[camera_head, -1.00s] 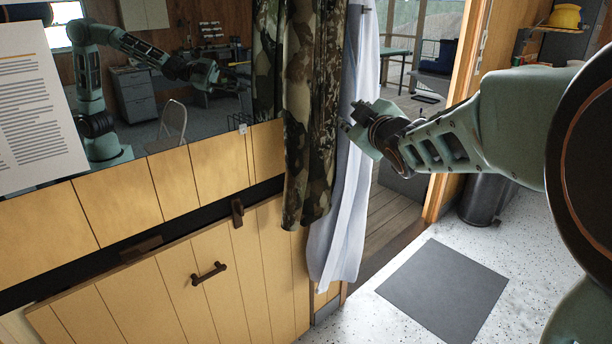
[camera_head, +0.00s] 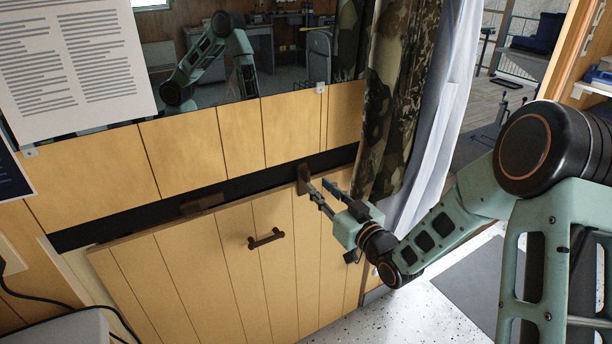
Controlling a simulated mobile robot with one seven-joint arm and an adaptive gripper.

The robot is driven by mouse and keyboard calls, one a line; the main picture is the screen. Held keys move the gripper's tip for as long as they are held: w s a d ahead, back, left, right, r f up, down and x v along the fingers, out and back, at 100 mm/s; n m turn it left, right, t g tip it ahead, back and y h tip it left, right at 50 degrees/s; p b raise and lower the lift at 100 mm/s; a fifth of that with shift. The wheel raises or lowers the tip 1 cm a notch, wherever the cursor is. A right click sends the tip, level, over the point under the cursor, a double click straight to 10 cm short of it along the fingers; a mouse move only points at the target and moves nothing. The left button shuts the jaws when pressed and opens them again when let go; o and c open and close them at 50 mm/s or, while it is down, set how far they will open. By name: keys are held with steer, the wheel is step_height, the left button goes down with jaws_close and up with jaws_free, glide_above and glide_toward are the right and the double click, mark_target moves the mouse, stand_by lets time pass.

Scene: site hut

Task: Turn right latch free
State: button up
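The right latch (camera_head: 304,178) is a small dark brown block at the top edge of a wooden panel (camera_head: 215,265). It stands roughly upright, spanning the dark gap and the panel's top. The left latch (camera_head: 202,204) is a similar brown block lying nearly level along the gap. My gripper (camera_head: 318,185) comes in from the right with its two fingers apart and nothing held between them. The fingertips are just right of the right latch's lower end. I cannot tell whether the nearer finger touches it.
A dark handle (camera_head: 266,238) sticks out of the panel below the latches. A camouflage curtain (camera_head: 398,95) and a white cloth (camera_head: 448,120) hang close to my gripper on the right. A mirror (camera_head: 270,60) is above. A paper sheet (camera_head: 75,60) hangs at left.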

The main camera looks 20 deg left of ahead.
mark_target(309, 177)
steer(key=x, duration=0.7)
steer(key=shift+w+a, duration=0.15)
steer(key=shift+w, duration=0.05)
steer(key=shift+c, duration=0.4)
jaws_close()
